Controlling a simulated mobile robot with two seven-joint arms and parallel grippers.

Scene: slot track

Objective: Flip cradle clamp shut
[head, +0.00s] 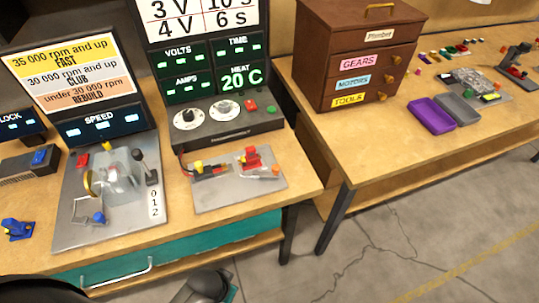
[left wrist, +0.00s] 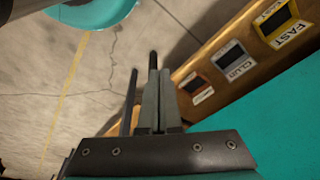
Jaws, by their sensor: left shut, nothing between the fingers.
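The bench plate under the heat display (head: 230,200) carries a red clamp (head: 250,157) with a thin metal arm to its right. Its exact position is too small to tell. The plate under the speed display (head: 75,238) bears a clear housing (head: 117,178), a wire bail (head: 88,212) with a blue knob and an upright black-knobbed lever (head: 148,167). I cannot tell for sure which part is the cradle clamp. My left gripper (left wrist: 153,62) is shut and empty in the left wrist view, away from both plates.
A teal drawer (head: 115,272) with a metal handle sits under the left bench. A wooden cabinet (head: 347,55), a purple tray (head: 431,115) and a grey tray (head: 458,108) stand on the right bench. In the left wrist view, labelled slots (left wrist: 230,57) line a wooden edge.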

